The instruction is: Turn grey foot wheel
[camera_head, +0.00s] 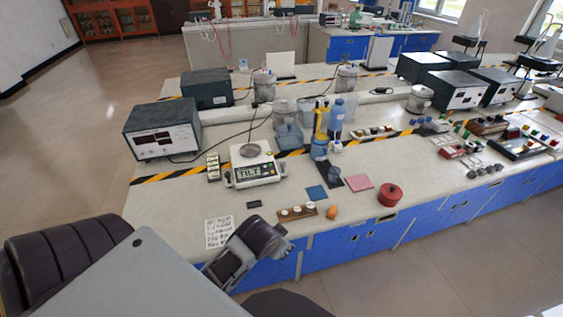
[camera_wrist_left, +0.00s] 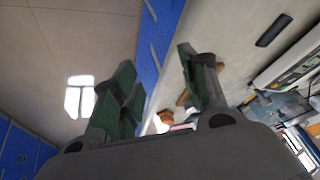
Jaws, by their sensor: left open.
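A white balance (camera_head: 262,181) stands on the bench with a round pan on top. Its dark display reads TILT. Its front edge also shows at the right of the left wrist view (camera_wrist_left: 277,66). The grey foot wheel is too small to make out clearly at the balance's lower corners. My left gripper (camera_head: 285,246) is at the bench's front edge, in front of the balance and apart from it. In the left wrist view its two green-padded fingers (camera_wrist_left: 158,92) are spread with nothing held between them. My right gripper is not in view.
A small black item (camera_head: 254,204) and a printed sheet (camera_head: 219,232) lie in front of the balance. A wooden block with white knobs (camera_head: 297,213), an orange object (camera_head: 332,212) and a red pot (camera_head: 390,195) stand to the right. A dark instrument box (camera_head: 162,130) stands behind left.

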